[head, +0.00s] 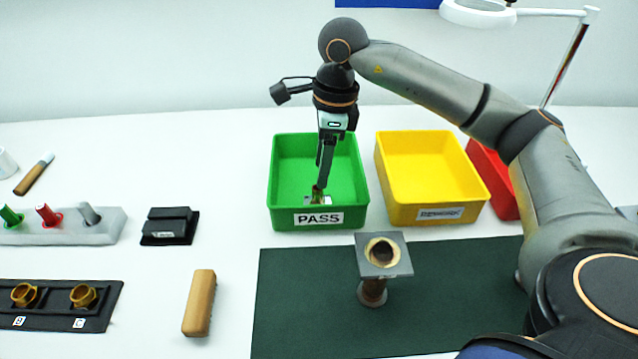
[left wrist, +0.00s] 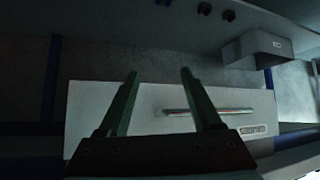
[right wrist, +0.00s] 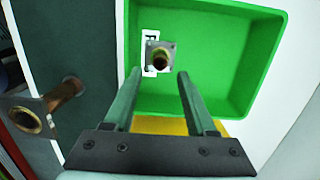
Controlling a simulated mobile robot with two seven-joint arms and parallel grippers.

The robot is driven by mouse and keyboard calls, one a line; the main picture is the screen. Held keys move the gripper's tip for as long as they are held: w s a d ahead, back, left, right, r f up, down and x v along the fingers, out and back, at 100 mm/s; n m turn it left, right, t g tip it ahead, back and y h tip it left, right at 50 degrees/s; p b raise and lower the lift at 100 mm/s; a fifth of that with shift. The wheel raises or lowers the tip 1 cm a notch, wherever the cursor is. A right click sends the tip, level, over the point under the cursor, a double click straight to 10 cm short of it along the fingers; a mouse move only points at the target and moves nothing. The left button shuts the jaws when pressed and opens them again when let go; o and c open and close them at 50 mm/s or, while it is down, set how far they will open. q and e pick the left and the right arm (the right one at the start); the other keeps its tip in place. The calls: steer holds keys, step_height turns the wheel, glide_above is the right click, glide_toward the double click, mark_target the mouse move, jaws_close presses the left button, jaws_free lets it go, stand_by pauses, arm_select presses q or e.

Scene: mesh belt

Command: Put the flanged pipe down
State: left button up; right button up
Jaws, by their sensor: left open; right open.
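One flanged pipe (head: 318,199) with a square grey flange is inside the green PASS bin (head: 320,153), near its front wall. It also shows in the right wrist view (right wrist: 151,52), just beyond the fingertips, with its brass bore facing the camera. My right gripper (head: 320,186) is open and points down into the bin above this pipe; I cannot tell whether it touches. A second flanged pipe (head: 374,291) stands upright on the dark green mat (head: 300,300), flange on top. My left gripper (left wrist: 159,73) is open and empty over a pale surface; it is outside the head view.
A yellow bin (head: 428,170) and a red bin (head: 492,175) stand right of the green bin. A grey holder (head: 85,231) with coloured plugs, a black block (head: 170,226), a wooden handle (head: 199,303) and a black gauge rack (head: 60,318) lie left. The mat's left part is clear.

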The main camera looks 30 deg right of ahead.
steer(key=r, duration=0.4)
steer(key=shift+s+d+r, duration=0.15)
steer(key=shift+d+r, duration=0.05)
steer(key=shift+r, duration=0.2)
